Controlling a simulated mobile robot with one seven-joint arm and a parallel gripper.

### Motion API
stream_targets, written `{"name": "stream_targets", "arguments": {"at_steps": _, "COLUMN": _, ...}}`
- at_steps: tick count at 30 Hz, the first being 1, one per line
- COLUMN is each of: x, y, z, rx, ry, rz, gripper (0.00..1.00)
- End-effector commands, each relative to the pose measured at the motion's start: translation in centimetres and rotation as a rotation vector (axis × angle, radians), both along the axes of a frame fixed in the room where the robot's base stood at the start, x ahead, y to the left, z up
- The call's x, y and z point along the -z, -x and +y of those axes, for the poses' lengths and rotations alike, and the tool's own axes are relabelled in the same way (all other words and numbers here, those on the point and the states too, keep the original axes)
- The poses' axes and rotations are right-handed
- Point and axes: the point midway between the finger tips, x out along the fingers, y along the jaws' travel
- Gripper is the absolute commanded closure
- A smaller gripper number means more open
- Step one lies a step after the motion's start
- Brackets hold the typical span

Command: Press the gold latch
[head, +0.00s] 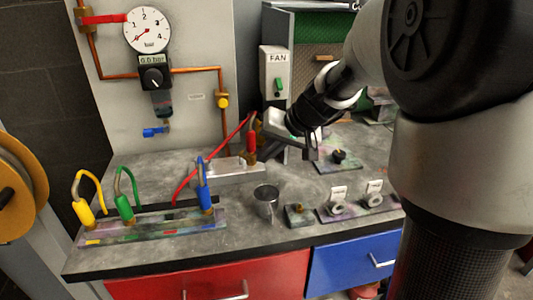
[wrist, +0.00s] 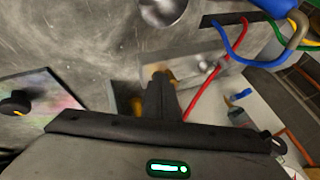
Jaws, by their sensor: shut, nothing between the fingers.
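A gold piece, which looks like the latch (wrist: 164,70), shows in the wrist view at the tips of my gripper (wrist: 161,82), on the end of a grey metal block. The fingers are shut with nothing between them and cover part of it. I cannot tell whether they touch it. In the head view my gripper (head: 263,150) is low over the right end of the grey block (head: 230,173), beside a red hose fitting (head: 251,140) with a brass base (head: 250,158).
A metal cup (head: 266,203) stands in front of the block. Yellow (head: 83,212), green (head: 124,206) and blue (head: 204,198) hose fittings stand on a rack at left. Small tagged parts (head: 338,208) lie at right. A red hose (head: 208,158) arches left of the gripper.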

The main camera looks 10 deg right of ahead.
Motion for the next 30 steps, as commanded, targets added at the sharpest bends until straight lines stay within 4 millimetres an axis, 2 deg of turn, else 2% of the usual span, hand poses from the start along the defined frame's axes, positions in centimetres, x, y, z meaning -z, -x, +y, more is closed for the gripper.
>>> {"name": "stream_targets", "arguments": {"at_steps": 17, "x": -0.2, "y": 0.7, "z": 1.0, "rx": 0.118, "ry": -0.001, "rz": 0.001, "gripper": 1.0}}
{"name": "stream_targets", "arguments": {"at_steps": 30, "x": -0.3, "y": 1.7, "z": 3.0, "rx": 0.386, "ry": 0.002, "rz": -0.001, "gripper": 1.0}}
